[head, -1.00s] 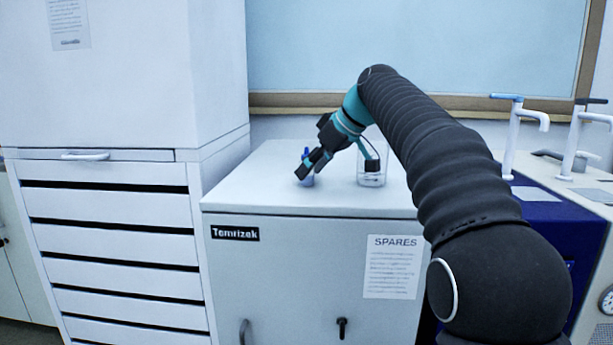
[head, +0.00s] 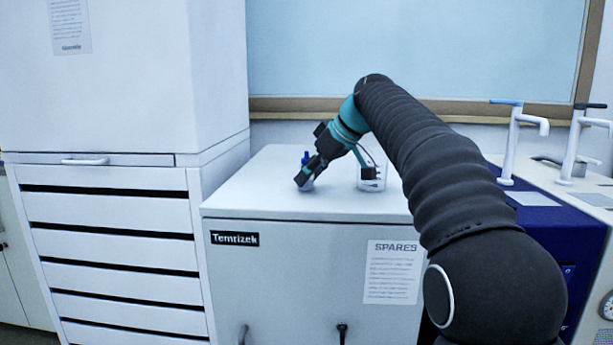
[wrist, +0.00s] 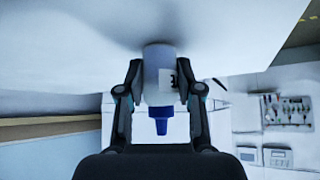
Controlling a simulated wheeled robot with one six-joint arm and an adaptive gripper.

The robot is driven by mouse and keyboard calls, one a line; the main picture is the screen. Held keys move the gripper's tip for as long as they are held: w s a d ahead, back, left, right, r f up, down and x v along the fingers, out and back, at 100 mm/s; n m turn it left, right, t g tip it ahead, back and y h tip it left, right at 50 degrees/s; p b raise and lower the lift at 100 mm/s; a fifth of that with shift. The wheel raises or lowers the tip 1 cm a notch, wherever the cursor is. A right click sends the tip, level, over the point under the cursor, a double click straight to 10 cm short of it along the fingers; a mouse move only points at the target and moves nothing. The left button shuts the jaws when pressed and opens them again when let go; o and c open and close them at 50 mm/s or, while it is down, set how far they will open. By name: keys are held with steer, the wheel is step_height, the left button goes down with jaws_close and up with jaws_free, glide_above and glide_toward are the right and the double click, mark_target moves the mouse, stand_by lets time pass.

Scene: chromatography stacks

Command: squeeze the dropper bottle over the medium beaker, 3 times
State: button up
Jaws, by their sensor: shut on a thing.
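In the head view my gripper (head: 304,182) is low over the left part of the cabinet top, and the bottle's blue tip (head: 306,157) points up behind the fingers. The bottle's base is at or near the top; I cannot tell if it touches. A clear beaker (head: 372,184) stands to the right of my gripper, partly hidden by my arm.
The white cabinet top (head: 250,190) is clear in front and to the left. A tall white drawer cabinet (head: 110,215) stands at left. Blue-fronted equipment (head: 550,225) and white taps (head: 513,145) are at right. A framed panel (head: 410,55) is on the wall behind.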

mark_target(309, 158)
steer(key=shift+r+p, duration=1.8)
steer(key=shift+r, duration=0.15)
steer(key=shift+o, duration=0.4)
steer(key=shift+f, duration=0.1)
steer(key=shift+c, duration=0.3)
